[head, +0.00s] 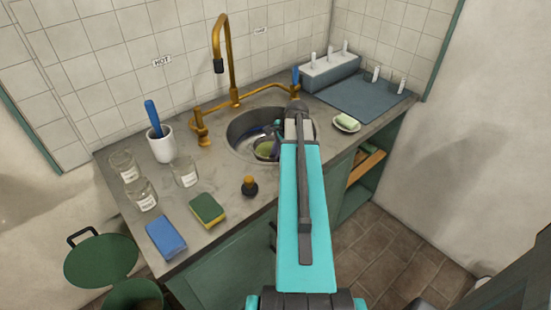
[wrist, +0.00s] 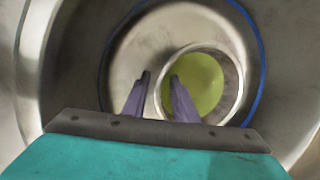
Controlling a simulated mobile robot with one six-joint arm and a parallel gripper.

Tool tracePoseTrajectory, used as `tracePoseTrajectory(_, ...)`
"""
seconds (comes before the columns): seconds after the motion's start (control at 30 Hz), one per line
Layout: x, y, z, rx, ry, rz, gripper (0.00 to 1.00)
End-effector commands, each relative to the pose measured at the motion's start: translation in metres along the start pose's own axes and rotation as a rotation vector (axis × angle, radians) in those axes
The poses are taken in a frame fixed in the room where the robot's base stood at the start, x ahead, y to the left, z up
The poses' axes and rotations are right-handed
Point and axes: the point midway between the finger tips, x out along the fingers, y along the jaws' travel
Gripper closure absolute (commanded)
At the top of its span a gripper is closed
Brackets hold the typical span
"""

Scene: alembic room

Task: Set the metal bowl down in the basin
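The metal bowl (wrist: 233,80) is small and round, with yellow-green in its middle. It is down inside the round metal basin (head: 238,128), over a wide pale dish with a blue rim (wrist: 130,55). In the head view the bowl's yellow-green inside (head: 264,150) shows low in the basin, partly hidden by my arm. My gripper (wrist: 159,77) reaches down into the basin. Its two fingers stand apart at the bowl's left rim, the right one over the bowl and the left one outside it. I see no finger pressed on the rim. Contact beneath the bowl is hidden.
A brass faucet (head: 232,75) stands behind the basin. A soap dish (head: 346,123) and a grey rack (head: 330,70) are to the right. Jars (head: 185,172), a white cup (head: 161,146), a green-yellow sponge (head: 207,210) and a blue sponge (head: 166,238) stand left. A dark-based knob (head: 249,187) is in front.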

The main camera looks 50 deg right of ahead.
Motion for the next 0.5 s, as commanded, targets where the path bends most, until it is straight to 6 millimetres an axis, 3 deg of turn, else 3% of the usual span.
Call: tracePoseTrajectory(0.5,-0.015,-0.001,0.000,0.001,0.001,-0.003,0.74)
